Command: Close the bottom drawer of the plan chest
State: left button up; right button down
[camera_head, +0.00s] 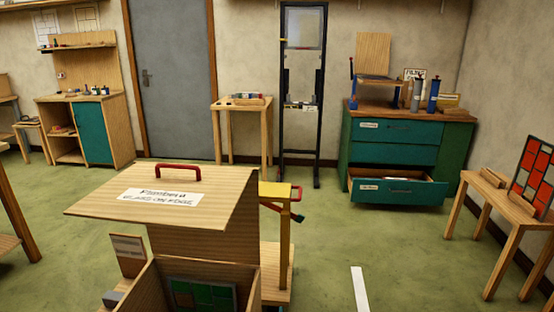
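The plan chest (455,160) stands against the back wall at the right, with a dark green body and a wooden top. Its bottom drawer (400,192) is pulled out toward me, with a white label on its front and something pale lying inside.
A wooden crate with a red-handled lid (160,197) fills the near middle. A stand with a yellow top (277,190) is beside it.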

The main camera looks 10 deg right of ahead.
aim_at(365, 185)
jog(key=i+l, duration=0.1)
jog(key=l, duration=0.35)
jog(key=i+l, duration=0.1)
jog(key=l, duration=0.4)
jog(key=i+l, duration=0.1)
jog(key=l, duration=0.35)
jog(key=i+l, duration=0.1)
jog(key=l, duration=0.35)
jog(key=i+l, duration=0.1)
jog(key=l, duration=0.35)
jog(key=i+l, duration=0.45)
jog(key=i, duration=0.15)
jog(key=i+l+z, duration=0.1)
jog(key=i+l, duration=0.35)
jog(key=i, duration=0.15)
jog(key=i+l, duration=0.4)
jog(key=i, duration=0.2)
